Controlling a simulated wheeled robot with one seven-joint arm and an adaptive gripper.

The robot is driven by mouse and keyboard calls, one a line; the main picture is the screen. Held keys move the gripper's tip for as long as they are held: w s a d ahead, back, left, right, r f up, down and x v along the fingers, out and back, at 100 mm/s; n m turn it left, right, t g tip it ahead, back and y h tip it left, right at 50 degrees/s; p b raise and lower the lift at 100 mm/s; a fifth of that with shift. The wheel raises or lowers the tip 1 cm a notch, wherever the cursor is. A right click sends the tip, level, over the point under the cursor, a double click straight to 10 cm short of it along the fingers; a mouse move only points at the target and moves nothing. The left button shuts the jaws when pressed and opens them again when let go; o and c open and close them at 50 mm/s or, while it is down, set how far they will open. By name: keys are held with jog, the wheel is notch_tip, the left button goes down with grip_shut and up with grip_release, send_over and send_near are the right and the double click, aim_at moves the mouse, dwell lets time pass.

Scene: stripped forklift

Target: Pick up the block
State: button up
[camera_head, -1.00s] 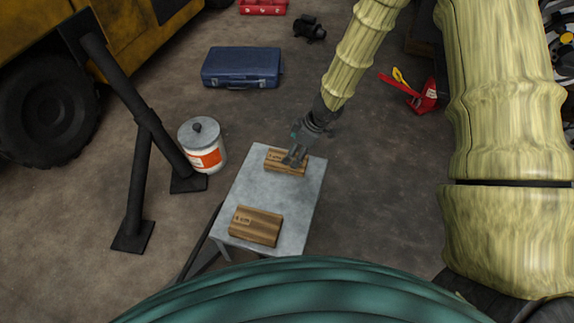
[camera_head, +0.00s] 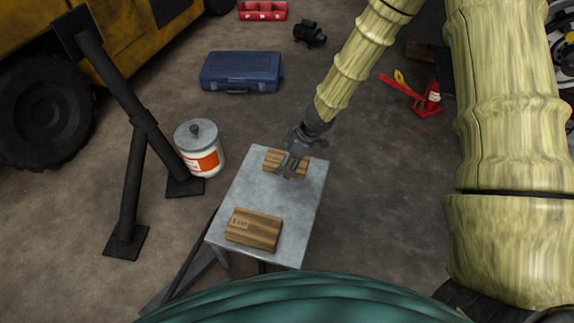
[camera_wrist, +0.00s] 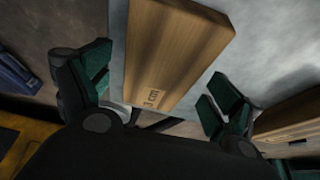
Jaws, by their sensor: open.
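Two wooden blocks lie on a small grey metal table (camera_head: 262,192). The far block (camera_head: 272,158) is at the table's back edge, partly hidden by my gripper (camera_head: 292,170). The near block (camera_head: 254,229) lies at the front of the table. In the wrist view the far block (camera_wrist: 172,50) shows printed lettering and extends up between the two green-padded fingers of my gripper (camera_wrist: 155,95). The fingers are apart, with gaps on both sides of this block. The near block (camera_wrist: 295,118) shows at the right edge of the wrist view.
A white bucket with an orange label (camera_head: 203,162) stands left of the table by a black steel frame (camera_head: 143,120). A blue case (camera_head: 241,70) and a red jack (camera_head: 425,103) are on the floor behind. The tabletop between the blocks is clear.

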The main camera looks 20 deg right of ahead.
jog(key=c, duration=1.2)
